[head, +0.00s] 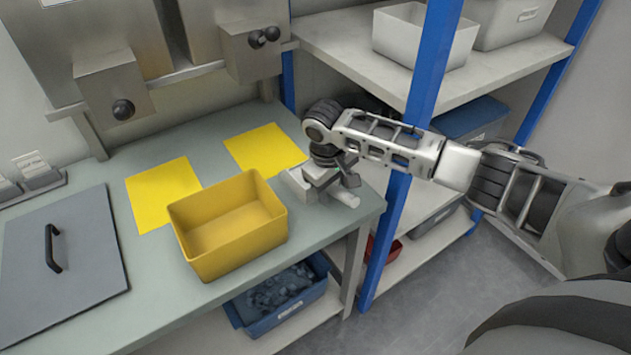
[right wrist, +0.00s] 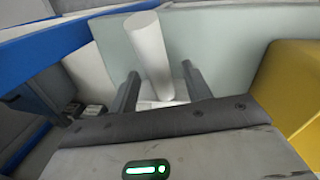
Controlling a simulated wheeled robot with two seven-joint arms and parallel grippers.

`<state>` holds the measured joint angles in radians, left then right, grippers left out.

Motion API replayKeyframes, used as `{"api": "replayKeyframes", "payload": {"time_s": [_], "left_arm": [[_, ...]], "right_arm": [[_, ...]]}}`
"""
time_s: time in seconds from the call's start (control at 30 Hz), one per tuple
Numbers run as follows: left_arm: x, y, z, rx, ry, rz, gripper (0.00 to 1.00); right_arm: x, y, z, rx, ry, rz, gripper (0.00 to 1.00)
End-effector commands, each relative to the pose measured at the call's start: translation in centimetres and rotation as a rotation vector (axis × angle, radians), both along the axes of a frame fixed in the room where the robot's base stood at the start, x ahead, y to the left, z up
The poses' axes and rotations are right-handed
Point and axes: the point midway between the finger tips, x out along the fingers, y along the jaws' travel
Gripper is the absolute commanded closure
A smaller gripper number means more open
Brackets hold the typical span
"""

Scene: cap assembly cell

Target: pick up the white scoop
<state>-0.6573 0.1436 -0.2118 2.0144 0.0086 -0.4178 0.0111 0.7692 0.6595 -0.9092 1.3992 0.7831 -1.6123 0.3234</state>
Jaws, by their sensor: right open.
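The white scoop (head: 346,197) lies on the grey-green worktable (head: 330,222) near its right end, with its handle towards the table's front edge. My right gripper (head: 337,184) is low over the scoop and hides part of it. In the right wrist view, the white scoop handle (right wrist: 148,48) shows between the two dark fingers of my right gripper (right wrist: 160,78), which are apart. The fingers stand on either side of it with gaps visible. I cannot tell how high the fingertips are above the table. My left gripper is not in view.
A yellow bin (head: 228,258) stands left of the scoop and also shows in the right wrist view (right wrist: 290,88). Yellow mats (head: 150,187) lie behind it. A blue shelf post (head: 412,120) stands close to my right arm. A grey lid (head: 90,270) lies at left.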

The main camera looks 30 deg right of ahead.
Motion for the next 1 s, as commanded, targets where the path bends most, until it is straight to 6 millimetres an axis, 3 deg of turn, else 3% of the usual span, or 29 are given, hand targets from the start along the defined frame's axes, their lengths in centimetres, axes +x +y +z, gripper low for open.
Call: {"api": "replayKeyframes", "payload": {"time_s": [0.83, 0.87, 1.0], "left_arm": [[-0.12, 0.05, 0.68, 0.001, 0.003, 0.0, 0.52], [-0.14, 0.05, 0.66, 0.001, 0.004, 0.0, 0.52], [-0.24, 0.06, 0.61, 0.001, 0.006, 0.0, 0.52]], "right_arm": [[0.0, 0.03, -0.48, 0.001, 0.0, 0.001, 0.51], [-0.01, 0.04, -0.49, 0.001, 0.0, 0.001, 0.54], [0.0, 0.03, -0.47, 0.001, 0.0, 0.0, 0.93]]}}
